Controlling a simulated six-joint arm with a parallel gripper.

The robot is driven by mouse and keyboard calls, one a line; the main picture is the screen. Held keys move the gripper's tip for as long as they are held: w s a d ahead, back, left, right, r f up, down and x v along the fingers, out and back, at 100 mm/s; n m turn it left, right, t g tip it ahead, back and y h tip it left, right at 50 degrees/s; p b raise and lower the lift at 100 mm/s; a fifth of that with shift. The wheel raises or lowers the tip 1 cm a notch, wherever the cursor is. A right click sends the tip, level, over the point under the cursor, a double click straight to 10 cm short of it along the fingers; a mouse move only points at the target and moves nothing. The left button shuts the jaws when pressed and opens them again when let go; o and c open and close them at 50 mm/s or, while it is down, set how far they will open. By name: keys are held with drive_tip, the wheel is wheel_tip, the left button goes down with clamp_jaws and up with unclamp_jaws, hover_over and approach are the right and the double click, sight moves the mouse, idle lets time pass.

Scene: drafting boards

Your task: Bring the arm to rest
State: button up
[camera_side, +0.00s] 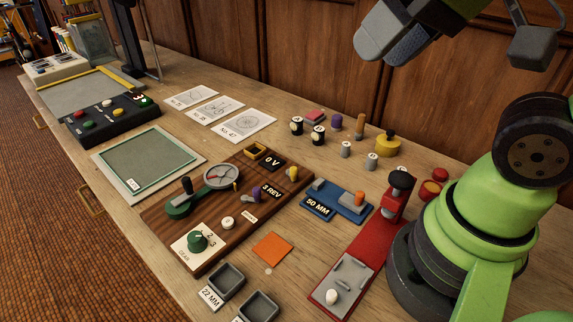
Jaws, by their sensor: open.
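My gripper (392,40) is at the top of the picture, raised well above the back of the wooden table. It is grey with blunt jaws and points down to the left. The jaws are open and I see nothing held between them. My green arm stands at the right, and its upper links run out of the frame at the top.
The wooden table (205,85) holds a brown board (205,255) with a dial, a red stand (365,255), a blue block (335,208), small cylinders (318,137), cards (248,124) and a black button box (112,122). A panelled wall (320,60) stands close behind.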

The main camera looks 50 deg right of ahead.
drive_tip(key=shift+s+d+m+t, duration=0.1)
drive_tip(key=shift+s+m+t, duration=0.3)
drive_tip(key=shift+s, duration=0.65)
